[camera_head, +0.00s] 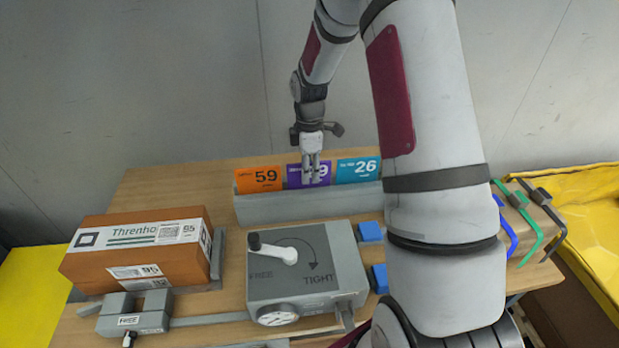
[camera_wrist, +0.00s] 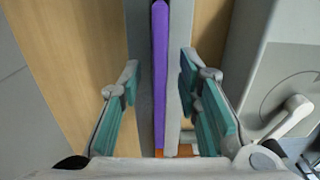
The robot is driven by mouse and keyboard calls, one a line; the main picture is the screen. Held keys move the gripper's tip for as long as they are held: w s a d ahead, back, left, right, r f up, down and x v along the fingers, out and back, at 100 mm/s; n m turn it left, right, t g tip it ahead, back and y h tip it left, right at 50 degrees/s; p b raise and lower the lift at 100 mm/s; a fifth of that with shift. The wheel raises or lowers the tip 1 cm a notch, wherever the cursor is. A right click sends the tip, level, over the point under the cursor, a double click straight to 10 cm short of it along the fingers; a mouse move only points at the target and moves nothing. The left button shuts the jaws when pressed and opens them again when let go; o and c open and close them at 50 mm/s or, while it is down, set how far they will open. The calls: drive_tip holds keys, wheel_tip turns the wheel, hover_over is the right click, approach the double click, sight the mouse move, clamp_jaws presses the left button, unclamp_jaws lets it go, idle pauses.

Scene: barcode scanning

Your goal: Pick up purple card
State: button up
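The purple card (camera_head: 294,175) stands upright in the middle of a grey card holder (camera_head: 310,207), between an orange card (camera_head: 258,179) and a blue card (camera_head: 358,170). My gripper (camera_head: 311,170) points down at the purple card and partly hides its print. In the wrist view the purple card (camera_wrist: 160,65) shows edge-on as a long strip in the holder's slot. My gripper (camera_wrist: 159,77) is open there, with one finger on each side of the card and a gap on both sides. A bit of the orange card (camera_wrist: 181,150) shows at the bottom.
A grey box with a white lever (camera_head: 305,267) stands in front of the holder. A brown labelled box (camera_head: 140,248) is at left. Blue blocks (camera_head: 370,232) and coloured hooks (camera_head: 525,225) are at right. A wall stands behind the table.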

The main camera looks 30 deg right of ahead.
clamp_jaws()
drive_tip(key=shift+r, duration=0.1)
